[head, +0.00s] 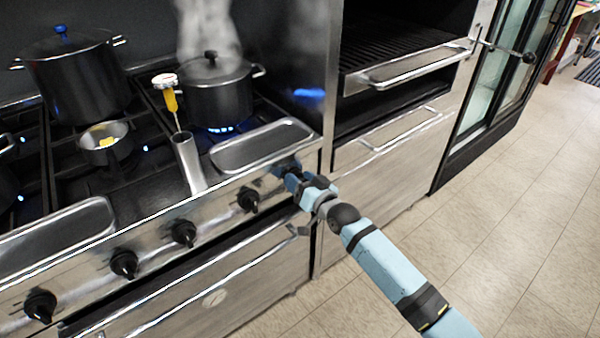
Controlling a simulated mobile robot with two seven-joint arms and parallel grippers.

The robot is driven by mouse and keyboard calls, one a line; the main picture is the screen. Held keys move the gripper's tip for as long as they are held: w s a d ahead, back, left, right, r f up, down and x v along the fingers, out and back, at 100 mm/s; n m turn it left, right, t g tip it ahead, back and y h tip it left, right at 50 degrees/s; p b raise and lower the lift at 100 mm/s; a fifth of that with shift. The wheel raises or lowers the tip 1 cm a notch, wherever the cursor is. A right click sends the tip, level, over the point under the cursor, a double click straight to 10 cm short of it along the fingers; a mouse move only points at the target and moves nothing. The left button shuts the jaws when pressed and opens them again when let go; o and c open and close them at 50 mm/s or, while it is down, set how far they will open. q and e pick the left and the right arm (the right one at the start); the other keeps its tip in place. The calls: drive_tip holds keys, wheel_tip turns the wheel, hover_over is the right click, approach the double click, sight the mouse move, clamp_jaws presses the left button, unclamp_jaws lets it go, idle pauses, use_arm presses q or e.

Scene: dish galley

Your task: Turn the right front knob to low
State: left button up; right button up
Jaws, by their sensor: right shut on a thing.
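The stove's front panel (218,209) carries a row of black knobs. My right gripper (284,172) reaches the right end of this row and is shut on the rightmost knob, which its fingers mostly hide. I cannot tell the knob's setting. The knob to its left (248,200) is free and in plain view. More black knobs (184,233) follow to the left. My left gripper is not in view.
A steaming black pot (218,95) stands over a blue flame at the back right. A big pot (72,80) and a small pan (106,143) are further left. A metal cylinder (188,163) and a tray (262,146) sit near the front edge. The floor at right is clear.

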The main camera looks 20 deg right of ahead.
drive_tip(key=m+p, duration=0.2)
drive_tip(key=m, duration=0.4)
drive_tip(key=shift+d, duration=0.15)
drive_tip(key=shift+m, duration=0.3)
drive_tip(key=o, duration=0.9)
drive_tip(key=shift+f, duration=0.1)
drive_tip(key=p+v, duration=0.1)
drive_tip(key=v, duration=1.2)
drive_tip(key=shift+s+d, duration=0.1)
drive_tip(key=shift+s, duration=0.25)
